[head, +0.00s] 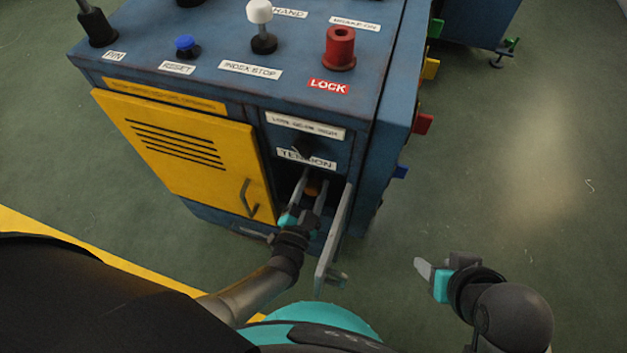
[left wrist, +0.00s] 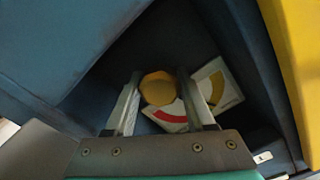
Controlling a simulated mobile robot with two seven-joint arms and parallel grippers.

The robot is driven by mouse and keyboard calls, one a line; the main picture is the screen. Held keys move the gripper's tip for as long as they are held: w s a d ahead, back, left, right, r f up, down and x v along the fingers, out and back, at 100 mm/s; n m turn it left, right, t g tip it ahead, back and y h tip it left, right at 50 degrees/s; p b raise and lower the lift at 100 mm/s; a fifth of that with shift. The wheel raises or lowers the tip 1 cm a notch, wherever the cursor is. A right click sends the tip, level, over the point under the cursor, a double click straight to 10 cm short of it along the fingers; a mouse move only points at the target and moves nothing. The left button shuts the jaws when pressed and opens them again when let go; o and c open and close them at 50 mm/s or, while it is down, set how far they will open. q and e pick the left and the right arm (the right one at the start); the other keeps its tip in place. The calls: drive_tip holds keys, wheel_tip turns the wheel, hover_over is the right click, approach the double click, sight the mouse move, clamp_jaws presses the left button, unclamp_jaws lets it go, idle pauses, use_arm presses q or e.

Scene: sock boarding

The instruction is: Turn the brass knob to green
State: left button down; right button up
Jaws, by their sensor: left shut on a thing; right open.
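The brass knob (left wrist: 158,88) sits inside a dark recess in the blue cabinet, and it also shows in the head view (head: 312,188) below the TENSION label. My left gripper (left wrist: 160,92) reaches into the recess and is shut on the knob, one finger on each side; it also shows in the head view (head: 308,192). A white dial plate (left wrist: 222,84) behind the knob shows a red arc and a yellow arc. No green is visible on the plate, which the fingers partly cover. My right gripper (head: 432,275) is open and empty over the floor at the right.
A grey door (head: 334,240) stands open just right of my left gripper. A yellow louvred door (head: 190,150) is to its left. The blue cabinet top (head: 215,40) carries several controls, including a red LOCK knob (head: 340,47). The floor at right is clear.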

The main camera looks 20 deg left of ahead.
sight(311, 192)
use_arm(q)
drive_tip(key=m, duration=0.3)
drive_tip(key=shift+f+m, duration=0.1)
drive_tip(key=shift+m, duration=0.3)
drive_tip(key=m, duration=0.5)
use_arm(e)
drive_tip(key=shift+s+d+r+g, duration=0.2)
drive_tip(key=shift+s+d+g, duration=0.1)
drive_tip(key=shift+s+d, duration=0.2)
drive_tip(key=shift+a, duration=0.1)
use_arm(q)
drive_tip(key=shift+c, duration=1.3)
unclamp_jaws()
drive_tip(key=shift+s, duration=0.1)
drive_tip(key=shift+s+p, duration=0.25)
drive_tip(key=shift+p, duration=0.05)
drive_tip(key=s+p, duration=0.1)
drive_tip(key=s, duration=0.3)
drive_tip(key=shift+s, duration=0.35)
drive_tip(key=s+p, duration=0.1)
drive_tip(key=s, duration=0.9)
drive_tip(key=shift+a, duration=0.2)
use_arm(e)
drive_tip(key=shift+g, duration=0.5)
wheel_tip(311, 192, down, 6)
drive_tip(key=shift+r, duration=0.1)
